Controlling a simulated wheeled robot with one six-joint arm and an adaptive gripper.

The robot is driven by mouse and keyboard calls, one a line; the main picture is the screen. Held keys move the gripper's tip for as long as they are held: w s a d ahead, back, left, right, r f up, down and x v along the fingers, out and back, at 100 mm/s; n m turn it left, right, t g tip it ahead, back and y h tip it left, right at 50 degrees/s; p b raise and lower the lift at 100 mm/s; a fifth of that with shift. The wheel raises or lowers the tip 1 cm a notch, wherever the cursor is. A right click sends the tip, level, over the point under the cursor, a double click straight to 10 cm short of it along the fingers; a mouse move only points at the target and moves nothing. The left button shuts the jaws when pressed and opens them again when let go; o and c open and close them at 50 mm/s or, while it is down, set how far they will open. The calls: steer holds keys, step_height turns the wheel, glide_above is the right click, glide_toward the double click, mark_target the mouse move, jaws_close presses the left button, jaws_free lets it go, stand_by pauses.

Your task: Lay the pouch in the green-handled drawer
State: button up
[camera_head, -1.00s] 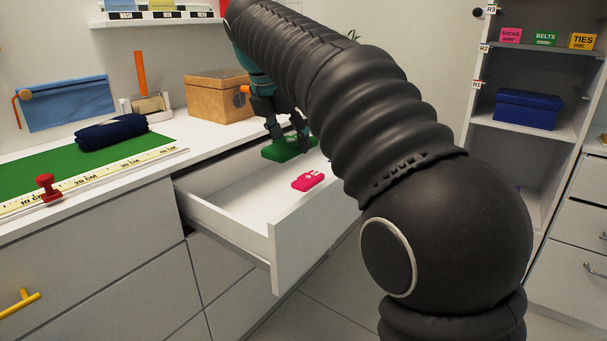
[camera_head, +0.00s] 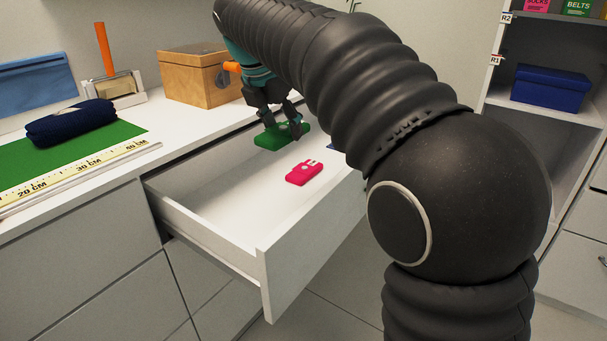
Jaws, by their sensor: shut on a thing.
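A green pouch-like item (camera_head: 268,139) is between the fingertips of my gripper (camera_head: 283,127). My gripper is shut on it, at the back part of the open white drawer (camera_head: 205,218). I cannot tell whether the item touches the drawer floor. A pink pouch-like item (camera_head: 303,173) with a pale clasp lies flat on the drawer floor, nearer the front and apart from the gripper. The drawer's handle is out of sight, so its colour does not show. My arm hides the drawer's right end.
On the counter are a rolled navy cloth (camera_head: 70,122) on a green mat (camera_head: 122,131), a ruler strip (camera_head: 75,172) and a wooden box (camera_head: 197,82) behind the drawer. A blue box (camera_head: 550,89) stands on the right shelf. The drawer's left part is clear.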

steer(key=b, duration=0.4)
glide_above(289, 213)
steer(key=s, duration=0.1)
step_height(289, 213, down, 10)
steer(key=f, duration=0.6)
steer(key=f+b, duration=0.1)
steer(key=f, duration=0.3)
steer(key=shift+s+a, duration=0.1)
steer(key=shift+a, duration=0.2)
steer(key=o, duration=1.2)
steer(key=p+v, duration=0.1)
steer(key=v, duration=1.1)
steer(key=shift+p, duration=0.3)
steer(key=shift+r, duration=0.1)
